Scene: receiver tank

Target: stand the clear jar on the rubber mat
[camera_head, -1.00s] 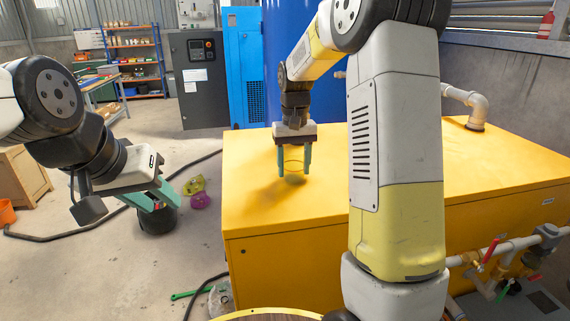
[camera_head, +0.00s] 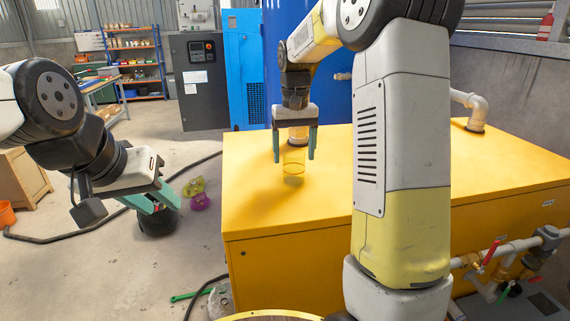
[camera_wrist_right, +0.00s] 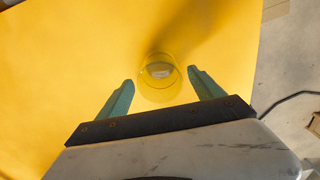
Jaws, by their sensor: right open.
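The clear jar (camera_head: 294,166) stands upright on the yellow tank top (camera_head: 250,190). In the right wrist view the jar (camera_wrist_right: 158,80) shows from above, its round rim between and just beyond the fingertips. My right gripper (camera_head: 294,157) is open, with one teal finger on either side of the jar and a visible gap to each; it points down. It also shows in the wrist view (camera_wrist_right: 160,78). My left gripper (camera_head: 165,206) hangs over the floor at the left; its jaw gap is unclear. I cannot make out a rubber mat in either view.
The blue vessel (camera_head: 335,100) and a grey elbow pipe (camera_head: 478,112) stand at the tank's back. A black bucket (camera_head: 157,222) is on the floor beneath my left gripper. Much of the yellow top is bare.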

